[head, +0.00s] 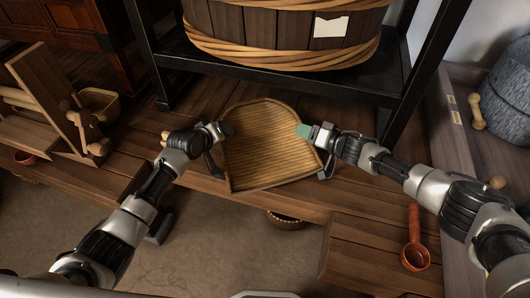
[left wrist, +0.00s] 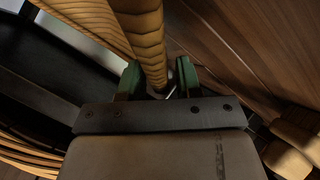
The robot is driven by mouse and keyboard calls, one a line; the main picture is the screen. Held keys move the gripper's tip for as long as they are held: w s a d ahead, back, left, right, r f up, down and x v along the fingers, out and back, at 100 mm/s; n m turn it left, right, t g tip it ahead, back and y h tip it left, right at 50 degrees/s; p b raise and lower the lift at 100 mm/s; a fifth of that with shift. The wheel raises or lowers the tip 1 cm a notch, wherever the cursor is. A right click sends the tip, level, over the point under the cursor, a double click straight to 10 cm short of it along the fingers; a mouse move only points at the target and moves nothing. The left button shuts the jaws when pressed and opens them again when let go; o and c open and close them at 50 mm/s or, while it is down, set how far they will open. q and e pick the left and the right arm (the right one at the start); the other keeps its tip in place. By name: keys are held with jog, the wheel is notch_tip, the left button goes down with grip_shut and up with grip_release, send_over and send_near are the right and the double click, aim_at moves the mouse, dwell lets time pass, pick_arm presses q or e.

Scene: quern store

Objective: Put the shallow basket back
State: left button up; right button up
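The shallow basket (head: 265,150) is a woven straw-coloured scoop with a rounded back and a wide straight front. It lies between my two grippers over the wooden bench, its front near the bench's edge. I cannot tell if it touches the bench. My left gripper (head: 228,129) is at its left rim. In the left wrist view the green fingers of my left gripper (left wrist: 159,82) are on either side of the ribbed basket rim (left wrist: 147,45), closed on it. My right gripper (head: 303,131) has its green fingertips at the right rim, closed on it.
A black rack (head: 280,80) behind holds a large hooped wooden tub (head: 260,28). A wooden frame device (head: 60,100) stands left. A red-brown ladle (head: 414,245) lies at right front. A small bowl (head: 286,218) sits below the bench edge. A grey stone (head: 505,95) stands far right.

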aim_at(305, 141)
pick_arm(q)
jog(key=shift+w+a+f, duration=0.1)
jog(key=shift+f, duration=0.05)
pick_arm(e)
jog(key=f, duration=0.1)
jog(key=s+f, duration=0.1)
jog(key=f, duration=0.1)
jog(key=shift+a+n, duration=0.15)
jog(key=shift+n, duration=0.15)
pick_arm(q)
jog(key=shift+s+a+r, duration=0.15)
jog(key=shift+s+r, duration=0.05)
pick_arm(e)
jog(key=shift+s+d+r+g, duration=0.25)
jog(key=shift+s+d+g, duration=0.05)
jog(key=shift+d, duration=0.4)
jog(key=s+d+r, duration=0.2)
jog(key=d, duration=0.1)
jog(key=d+r, duration=0.1)
jog(key=shift+s+d+r, duration=0.15)
jog(key=shift+s+d, duration=0.25)
jog(key=shift+s+d+r, duration=0.15)
jog(key=shift+s+r, duration=0.05)
jog(key=shift+r, duration=0.25)
pick_arm(q)
jog(key=v, duration=0.7)
jog(key=shift+s+r, duration=0.25)
